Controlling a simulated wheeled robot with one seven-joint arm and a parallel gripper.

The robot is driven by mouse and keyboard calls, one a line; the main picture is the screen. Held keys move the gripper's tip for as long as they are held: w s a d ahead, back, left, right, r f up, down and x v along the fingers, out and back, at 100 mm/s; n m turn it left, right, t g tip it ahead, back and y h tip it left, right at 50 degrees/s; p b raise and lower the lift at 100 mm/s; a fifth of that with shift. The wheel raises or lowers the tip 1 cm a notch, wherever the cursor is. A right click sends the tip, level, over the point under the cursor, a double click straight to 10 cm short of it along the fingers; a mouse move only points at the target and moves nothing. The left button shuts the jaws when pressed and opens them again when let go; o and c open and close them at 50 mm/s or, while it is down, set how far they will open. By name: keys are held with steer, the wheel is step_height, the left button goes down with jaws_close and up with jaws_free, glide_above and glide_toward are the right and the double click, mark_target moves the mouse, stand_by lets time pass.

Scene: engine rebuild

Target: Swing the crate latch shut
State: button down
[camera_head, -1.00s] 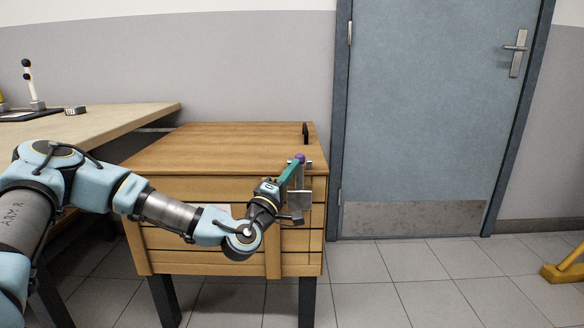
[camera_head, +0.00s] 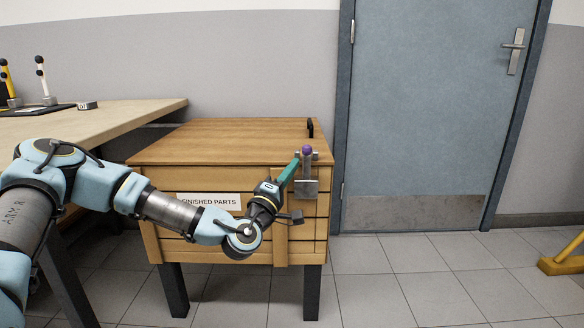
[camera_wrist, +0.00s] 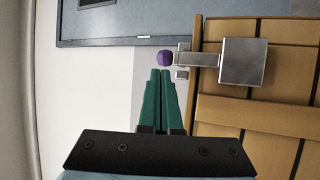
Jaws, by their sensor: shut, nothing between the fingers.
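The wooden crate (camera_head: 220,133) labelled "FINISHED PARTS" stands on dark legs, its lid down. The metal latch (camera_head: 306,170) is at the upper right of its front, an upright bar with a purple knob (camera_head: 307,150) at the top and a square plate (camera_head: 306,189) below. In the wrist view the latch bar (camera_wrist: 198,59) runs from the knob (camera_wrist: 164,59) to the plate (camera_wrist: 243,61). My gripper (camera_head: 296,161) has green fingers, shut and empty. In the wrist view its fingertips (camera_wrist: 160,71) are close to the knob; I cannot tell whether they touch.
A workbench (camera_head: 110,118) stands at the left, with knobbed posts (camera_head: 43,80) and a small part (camera_head: 88,105) on it. A grey-blue door (camera_head: 430,110) is behind at the right. A yellow object (camera_head: 562,265) lies at the far right. The tiled floor (camera_head: 420,275) between is clear.

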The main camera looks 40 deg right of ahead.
steer(key=v, duration=0.9)
steer(key=shift+r, duration=0.2)
steer(key=shift+a, duration=0.15)
